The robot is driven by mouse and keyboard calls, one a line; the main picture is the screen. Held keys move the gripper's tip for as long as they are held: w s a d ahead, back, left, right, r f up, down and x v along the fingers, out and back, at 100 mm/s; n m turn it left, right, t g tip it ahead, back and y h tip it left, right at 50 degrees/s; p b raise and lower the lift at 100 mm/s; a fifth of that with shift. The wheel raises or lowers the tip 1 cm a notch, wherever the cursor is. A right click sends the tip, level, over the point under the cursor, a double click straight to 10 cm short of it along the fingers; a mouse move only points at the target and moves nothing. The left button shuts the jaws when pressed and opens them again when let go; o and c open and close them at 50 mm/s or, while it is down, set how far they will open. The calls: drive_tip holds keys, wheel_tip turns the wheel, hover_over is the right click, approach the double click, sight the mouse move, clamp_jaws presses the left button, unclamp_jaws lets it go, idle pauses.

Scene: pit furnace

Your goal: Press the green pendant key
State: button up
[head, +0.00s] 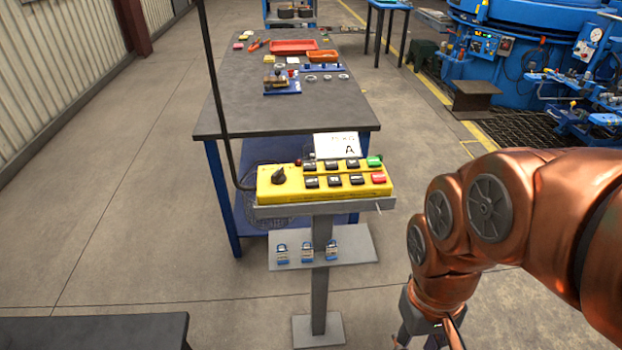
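The yellow pendant (300,191) lies on a grey stand in the middle of the head view. Its green key (374,161) is at the top right corner of the key rows, just above a red key (378,177). Nothing covers the green key. My gripper (428,340) hangs at the bottom edge, below and to the right of the pendant, apart from it. Its fingers are cut off by the frame, so I cannot tell whether it is open or shut.
The pendant has several black keys (333,182), a rotary knob (281,175) and a black cable (214,85). A card marked A (338,146) stands behind it. Small padlocks sit on the lower shelf (350,246). A workbench (240,115) stands behind; floor at left is clear.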

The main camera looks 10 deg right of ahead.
clamp_jaws()
idle(1.3)
